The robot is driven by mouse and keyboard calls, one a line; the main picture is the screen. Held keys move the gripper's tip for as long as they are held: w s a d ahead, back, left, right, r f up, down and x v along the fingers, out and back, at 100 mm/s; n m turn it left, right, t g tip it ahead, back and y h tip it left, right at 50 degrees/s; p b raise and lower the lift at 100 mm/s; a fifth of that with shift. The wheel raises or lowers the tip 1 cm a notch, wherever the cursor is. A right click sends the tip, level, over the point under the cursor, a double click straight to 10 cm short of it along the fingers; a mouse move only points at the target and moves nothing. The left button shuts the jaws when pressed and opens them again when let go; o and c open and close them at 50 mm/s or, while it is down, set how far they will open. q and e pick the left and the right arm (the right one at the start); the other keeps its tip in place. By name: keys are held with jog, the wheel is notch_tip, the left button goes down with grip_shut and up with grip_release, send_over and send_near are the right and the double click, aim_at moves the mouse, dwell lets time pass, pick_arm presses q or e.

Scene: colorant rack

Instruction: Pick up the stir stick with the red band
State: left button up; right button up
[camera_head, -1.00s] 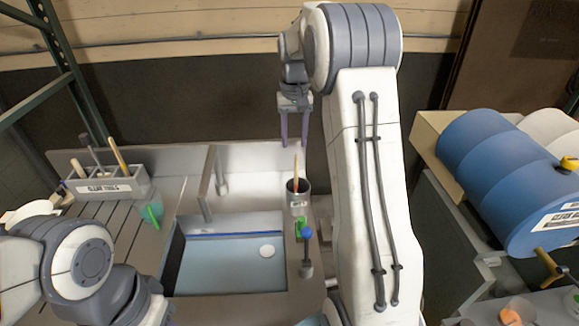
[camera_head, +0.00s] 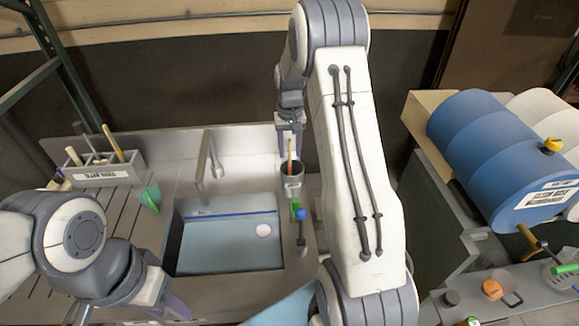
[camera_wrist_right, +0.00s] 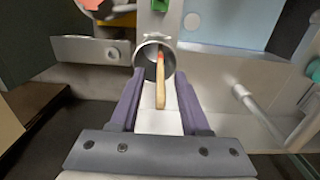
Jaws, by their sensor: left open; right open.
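The stir stick (camera_head: 290,150) is a thin tan stick standing in a dark-mouthed metal cup (camera_head: 292,184) behind the sink's right corner. In the right wrist view the stick (camera_wrist_right: 160,88) points toward the camera, with red showing near the cup mouth (camera_wrist_right: 146,58). Its lower end is hidden in the cup. My right gripper (camera_head: 291,146) is open above the cup; in the wrist view its purple fingers (camera_wrist_right: 159,80) lie on either side of the stick, without visible contact. My left gripper (camera_head: 128,312) is open at the lower left, away from the cup.
A faucet (camera_head: 201,170) stands left of the cup. A green and blue-topped item (camera_head: 300,213) stands just in front of it. The sink basin (camera_head: 225,240) holds a white disc. A grey rack (camera_head: 108,172) with several sticks is at left; a blue drum (camera_head: 495,150) at right.

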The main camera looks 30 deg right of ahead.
grip_shut()
dwell(1.4)
